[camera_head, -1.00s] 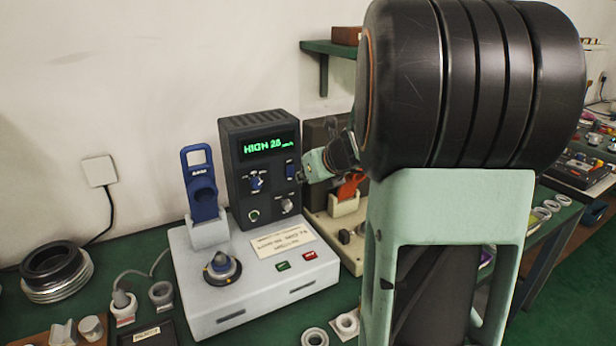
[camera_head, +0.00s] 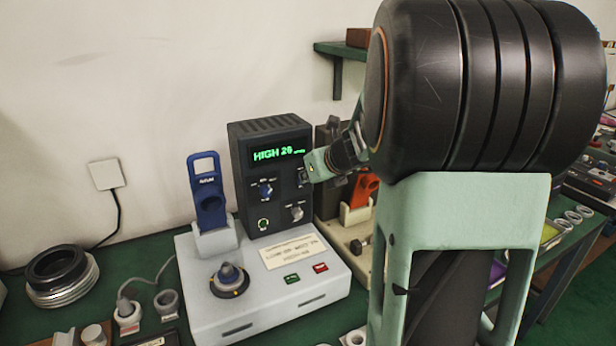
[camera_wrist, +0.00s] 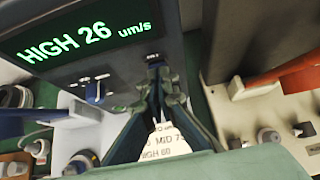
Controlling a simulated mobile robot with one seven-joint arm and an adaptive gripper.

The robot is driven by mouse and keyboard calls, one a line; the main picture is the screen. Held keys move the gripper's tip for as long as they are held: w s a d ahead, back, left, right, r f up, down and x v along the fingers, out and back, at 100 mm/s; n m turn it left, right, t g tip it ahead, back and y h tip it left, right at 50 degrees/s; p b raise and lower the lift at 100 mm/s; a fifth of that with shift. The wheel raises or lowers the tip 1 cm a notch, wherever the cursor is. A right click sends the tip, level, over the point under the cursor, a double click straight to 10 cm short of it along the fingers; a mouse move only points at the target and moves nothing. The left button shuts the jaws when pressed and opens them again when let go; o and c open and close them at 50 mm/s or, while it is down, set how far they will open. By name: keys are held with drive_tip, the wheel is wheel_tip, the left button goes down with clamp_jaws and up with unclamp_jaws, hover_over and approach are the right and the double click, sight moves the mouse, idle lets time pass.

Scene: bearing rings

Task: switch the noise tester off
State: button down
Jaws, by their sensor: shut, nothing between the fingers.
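The noise tester is a dark upright box (camera_head: 243,153) on a pale grey base (camera_head: 200,290). Its green display (camera_head: 276,154) is lit; it reads HIGH 26 um/s in the wrist view (camera_wrist: 70,40). A small rocker switch (camera_head: 303,178) is at the right edge of the front panel. My gripper (camera_head: 308,167) is at that edge, close to the switch. In the wrist view my gripper (camera_wrist: 158,68) is shut and empty, its fingertips at the panel below the display. They hide part of the panel there, and I cannot tell whether they touch the switch.
A blue handheld piece (camera_head: 208,200) stands in a holder left of the box. A spindle (camera_head: 229,279), a green button (camera_head: 291,279) and a red button (camera_head: 320,267) are on the base. An orange piece (camera_head: 363,190) stands on a fixture to the right. My arm hides the right side.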

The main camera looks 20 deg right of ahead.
drive_tip(key=shift+w+r, duration=0.1)
drive_tip(key=shift+w, duration=0.2)
drive_tip(key=shift+r+p, duration=0.1)
drive_tip(key=shift+p, duration=0.2)
drive_tip(key=shift+r+p, duration=0.7)
